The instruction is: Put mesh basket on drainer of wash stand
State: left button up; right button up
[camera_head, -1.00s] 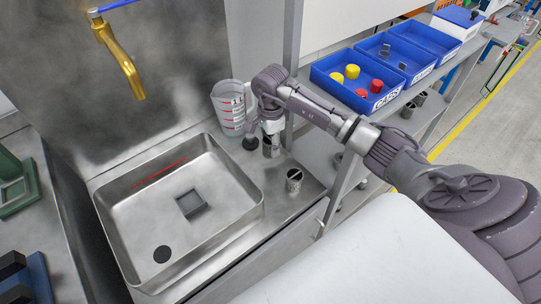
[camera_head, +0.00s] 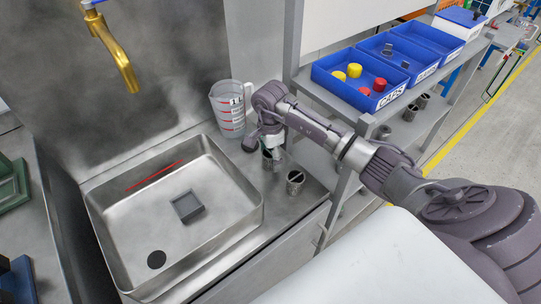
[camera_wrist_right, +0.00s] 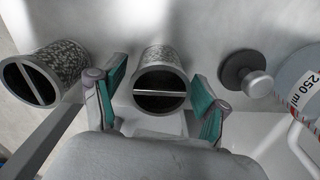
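Two mesh baskets, grey cylinders with a bar across the top, stand on the metal surface right of the basin. The nearer one (camera_head: 295,183) stands clear of the gripper; in the right wrist view it appears to be the left one (camera_wrist_right: 42,76). The other (camera_head: 268,160) is under my right gripper (camera_head: 272,142) and partly hidden by it. In the right wrist view the open fingers (camera_wrist_right: 160,100) have teal pads on either side of this basket (camera_wrist_right: 161,70), with visible gaps. The wash stand's basin (camera_head: 120,232) holds a dark grey square piece (camera_head: 187,207). My left gripper is out of view.
A brass tap (camera_head: 118,60) hangs over the basin. Blue bins (camera_head: 358,97) and more baskets (camera_head: 410,112) are on shelves at right.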

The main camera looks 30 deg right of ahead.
jog(key=shift+r, duration=0.1)
notch_tip(320, 180, up, 12)
jog(key=p, duration=0.8)
jog(key=shift+r, duration=0.15)
jog(key=shift+s, duration=0.1)
